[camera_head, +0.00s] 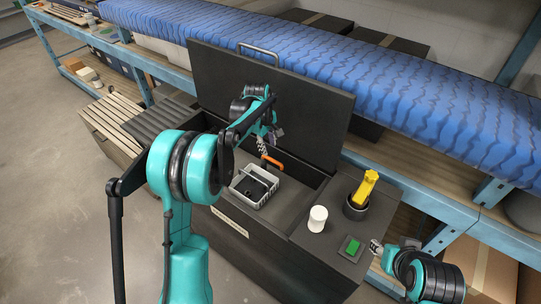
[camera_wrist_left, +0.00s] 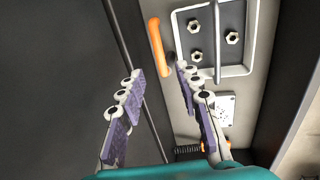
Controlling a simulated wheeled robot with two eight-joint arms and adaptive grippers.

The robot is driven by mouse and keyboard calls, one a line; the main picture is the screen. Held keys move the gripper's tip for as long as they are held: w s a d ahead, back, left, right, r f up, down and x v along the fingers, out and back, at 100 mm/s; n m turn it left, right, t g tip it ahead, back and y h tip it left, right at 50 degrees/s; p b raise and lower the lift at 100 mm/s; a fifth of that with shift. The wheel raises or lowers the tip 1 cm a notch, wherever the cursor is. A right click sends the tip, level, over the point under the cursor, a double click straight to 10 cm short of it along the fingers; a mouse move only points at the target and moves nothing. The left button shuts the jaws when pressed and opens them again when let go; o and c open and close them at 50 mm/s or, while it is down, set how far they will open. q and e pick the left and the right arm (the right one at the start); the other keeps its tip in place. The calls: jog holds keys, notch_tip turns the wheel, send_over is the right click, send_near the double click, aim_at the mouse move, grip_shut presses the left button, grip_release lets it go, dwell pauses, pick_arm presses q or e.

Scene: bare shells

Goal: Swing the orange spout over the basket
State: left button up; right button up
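The orange spout (camera_head: 272,162) is a short bar inside the open dark chest, just beyond the far right edge of the grey basket (camera_head: 247,200). In the left wrist view the spout (camera_wrist_left: 157,46) lies beside a light-rimmed tray (camera_wrist_left: 215,72), which looks like the basket and holds several hex nuts. The spout is apart from that rim. My left gripper (camera_head: 266,146) is above the spout. The wrist view shows its fingers (camera_wrist_left: 158,74) spread and empty, with the spout ahead of the gap. My right gripper (camera_head: 376,247) is off the chest's right front corner; its opening is too small to tell.
The raised lid (camera_head: 310,110) stands behind the chest. On the right-hand top are a white cylinder (camera_head: 318,219), a yellow object (camera_head: 364,187) in a dark cup (camera_head: 354,210), and a green button (camera_head: 352,246). A blue-covered shelf (camera_head: 400,80) runs behind.

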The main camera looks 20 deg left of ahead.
aim_at(271, 159)
pick_arm(q)
jog(key=f, duration=0.2)
jog(key=w+f+b, duration=0.1)
jog(key=f, duration=0.2)
jog(key=f+b, duration=0.1)
jog(key=f, duration=0.2)
jog(key=shift+w+d, duration=0.25)
jog(key=shift+w, duration=0.05)
jog(key=shift+r, duration=0.1)
grip_shut()
